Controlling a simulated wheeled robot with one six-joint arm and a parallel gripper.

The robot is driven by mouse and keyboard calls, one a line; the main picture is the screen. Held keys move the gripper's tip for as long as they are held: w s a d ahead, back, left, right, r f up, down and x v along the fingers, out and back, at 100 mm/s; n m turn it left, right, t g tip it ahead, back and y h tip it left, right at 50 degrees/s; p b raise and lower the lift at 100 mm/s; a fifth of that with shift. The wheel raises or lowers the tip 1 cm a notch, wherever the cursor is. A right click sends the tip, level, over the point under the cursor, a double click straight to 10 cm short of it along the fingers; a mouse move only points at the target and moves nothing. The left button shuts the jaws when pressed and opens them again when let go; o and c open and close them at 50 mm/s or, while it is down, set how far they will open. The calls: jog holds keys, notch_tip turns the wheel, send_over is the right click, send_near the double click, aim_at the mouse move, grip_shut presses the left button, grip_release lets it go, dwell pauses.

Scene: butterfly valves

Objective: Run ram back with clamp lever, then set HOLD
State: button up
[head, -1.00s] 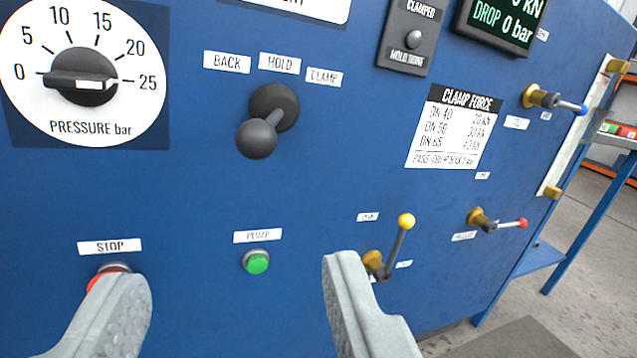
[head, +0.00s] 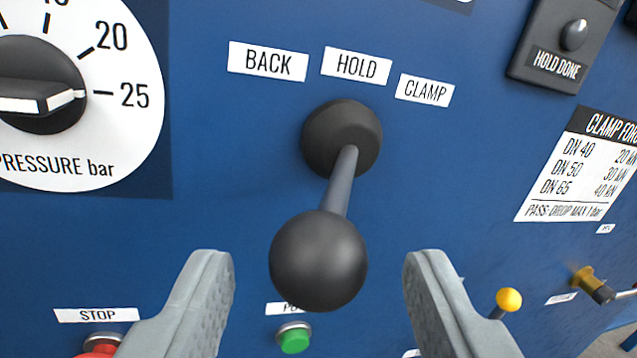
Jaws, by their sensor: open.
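The clamp lever (head: 318,260) is a black ball on a short grey rod, coming out of a round black boss (head: 341,138) on the blue panel. Above it are the labels BACK (head: 268,62), HOLD (head: 356,66) and CLAMP (head: 425,90). The rod points towards me, its ball low and slightly left in the view; I cannot tell which label it is set to. My gripper (head: 318,275) is open, with one grey finger on each side of the ball. Gaps show between the ball and both fingers, and nothing is held.
The pressure dial (head: 42,90) is at the left, its pointer near 25. Below are a red STOP button (head: 98,348) and a green button (head: 294,338), close to the fingers. A yellow-knobbed lever (head: 509,299) and the HOLD DONE lamp box (head: 560,45) are at the right.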

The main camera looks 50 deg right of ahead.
aim_at(339, 190)
jog(key=shift+x, duration=1.5)
grip_shut()
